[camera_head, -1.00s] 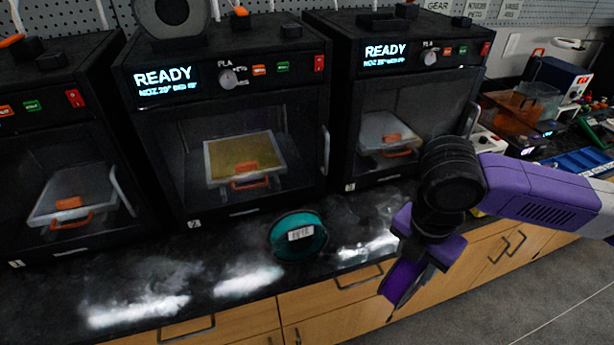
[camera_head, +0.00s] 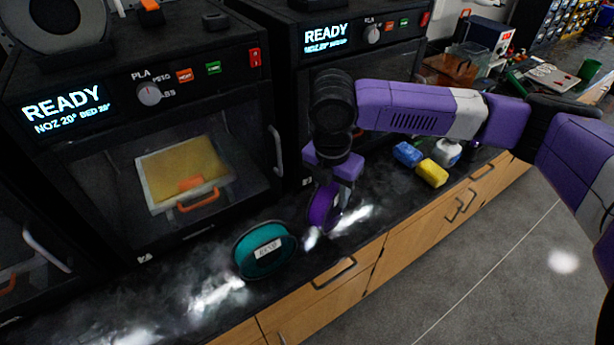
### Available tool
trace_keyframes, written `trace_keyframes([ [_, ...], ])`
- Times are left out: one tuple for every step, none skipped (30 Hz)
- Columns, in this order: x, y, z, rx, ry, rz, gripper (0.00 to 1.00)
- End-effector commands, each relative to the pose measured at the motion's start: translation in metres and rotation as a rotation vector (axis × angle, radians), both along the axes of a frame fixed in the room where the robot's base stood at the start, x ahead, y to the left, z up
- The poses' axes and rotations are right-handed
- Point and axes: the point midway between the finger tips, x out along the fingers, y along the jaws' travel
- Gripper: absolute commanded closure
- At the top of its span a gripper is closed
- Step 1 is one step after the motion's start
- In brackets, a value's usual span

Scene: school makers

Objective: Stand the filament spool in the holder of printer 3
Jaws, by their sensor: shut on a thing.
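A purple filament spool (camera_head: 323,207) hangs on edge under my gripper (camera_head: 331,178), which is shut on it. The fingertips are hard to make out. The spool is low at the counter's front part, in front of the right-hand printer; I cannot tell whether it touches the counter. That printer (camera_head: 283,100), third from the left, has a lit READY display. My arm covers much of its door. Its top is mostly cut off by the picture edge, so its holder is not clearly visible. A teal spool (camera_head: 265,250) with a white label stands on the counter, left of my gripper.
The middle printer (camera_head: 100,130) carries a grey spool (camera_head: 58,28) on top. A blue block (camera_head: 407,153), a yellow block (camera_head: 432,172) and a white container (camera_head: 447,152) sit right of my gripper. The dark counter (camera_head: 180,285) has bare patches beside the teal spool.

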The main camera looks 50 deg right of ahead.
Motion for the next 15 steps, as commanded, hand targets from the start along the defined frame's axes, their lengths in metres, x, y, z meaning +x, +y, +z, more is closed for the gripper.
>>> trace_keyframes([
  [0.013,-0.004,0.002,-0.002,0.000,-0.001,1.00],
  [0.020,-0.006,0.002,-0.002,0.000,0.000,1.00],
  [0.030,-0.008,0.003,-0.003,-0.001,-0.002,1.00],
  [0.037,-0.010,0.002,-0.002,0.000,-0.001,1.00],
  [0.043,-0.012,0.002,-0.002,0.000,-0.001,1.00],
  [0.052,-0.015,0.002,-0.003,-0.001,-0.002,1.00],
  [0.057,-0.016,0.002,-0.003,-0.001,-0.001,1.00],
  [0.063,-0.018,0.002,-0.003,-0.001,0.000,1.00],
  [0.068,-0.020,0.002,-0.002,-0.001,-0.002,1.00],
  [0.072,-0.021,0.002,-0.002,0.000,-0.001,1.00],
  [0.075,-0.022,0.001,-0.001,0.000,0.000,1.00],
  [0.078,-0.022,0.001,-0.001,0.000,0.000,1.00],
  [0.080,-0.023,0.001,0.000,-0.001,-0.001,1.00],
  [0.081,-0.023,0.001,0.000,-0.001,-0.001,1.00],
  [0.082,-0.024,0.000,0.000,-0.001,0.000,1.00],
])
